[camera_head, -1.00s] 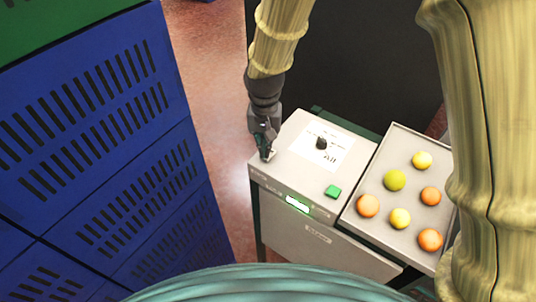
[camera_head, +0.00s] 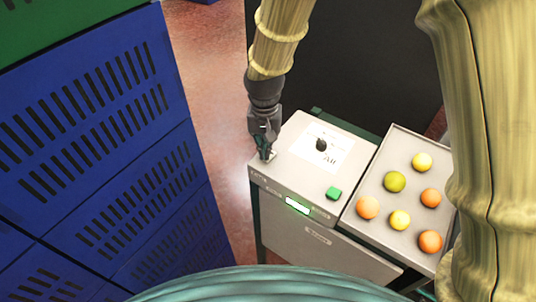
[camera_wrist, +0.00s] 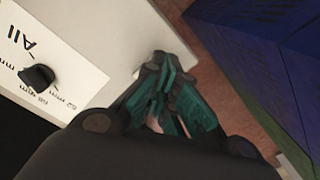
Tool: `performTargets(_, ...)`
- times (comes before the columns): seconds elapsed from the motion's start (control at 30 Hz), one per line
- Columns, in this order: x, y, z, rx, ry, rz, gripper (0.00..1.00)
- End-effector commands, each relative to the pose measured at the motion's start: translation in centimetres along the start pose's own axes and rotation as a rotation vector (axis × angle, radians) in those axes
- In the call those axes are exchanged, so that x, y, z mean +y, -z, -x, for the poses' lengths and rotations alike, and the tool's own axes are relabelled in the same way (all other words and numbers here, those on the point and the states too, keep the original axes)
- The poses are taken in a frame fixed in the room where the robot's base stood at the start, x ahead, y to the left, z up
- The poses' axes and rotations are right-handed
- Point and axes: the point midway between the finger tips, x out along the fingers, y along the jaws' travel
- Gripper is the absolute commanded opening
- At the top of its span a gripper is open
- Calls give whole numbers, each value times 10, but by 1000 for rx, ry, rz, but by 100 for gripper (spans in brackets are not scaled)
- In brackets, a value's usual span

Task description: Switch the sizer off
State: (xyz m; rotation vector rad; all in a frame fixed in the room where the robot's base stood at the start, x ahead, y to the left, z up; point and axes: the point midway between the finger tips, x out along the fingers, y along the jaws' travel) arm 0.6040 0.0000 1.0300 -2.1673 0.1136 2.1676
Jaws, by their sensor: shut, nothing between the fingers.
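The sizer (camera_head: 283,178) is a light grey box with a black knob (camera_head: 321,145) on a white label marked "All", a green button (camera_head: 333,193) and a lit display (camera_head: 297,205) on its front edge. My gripper (camera_head: 266,155) is shut and empty, its fingertips at the top left corner of the sizer, over a small pale patch there. In the wrist view my gripper (camera_wrist: 165,75) covers that spot, so any switch under it is hidden. The black knob (camera_wrist: 38,76) also shows in the wrist view. I cannot tell whether the fingertips touch the surface.
A grey tray (camera_head: 376,192) with several orange and yellow-green fruits adjoins the sizer on the right. Stacked blue slatted crates (camera_head: 110,150) stand on the left. Reddish floor (camera_head: 205,70) lies between them and the sizer. A dark panel is behind.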

Motion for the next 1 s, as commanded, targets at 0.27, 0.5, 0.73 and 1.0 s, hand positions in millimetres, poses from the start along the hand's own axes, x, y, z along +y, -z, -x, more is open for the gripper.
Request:
performTargets(0.27, 0, 0, 0, 0, 0, 0, 0)
performTargets(0.5, 0, 0, -2, 0, 0, 0, 0)
performTargets(0.73, 0, 0, -5, 0, 0, 0, 0)
performTargets(1.0, 0, 0, -8, 0, 0, 0, 0)
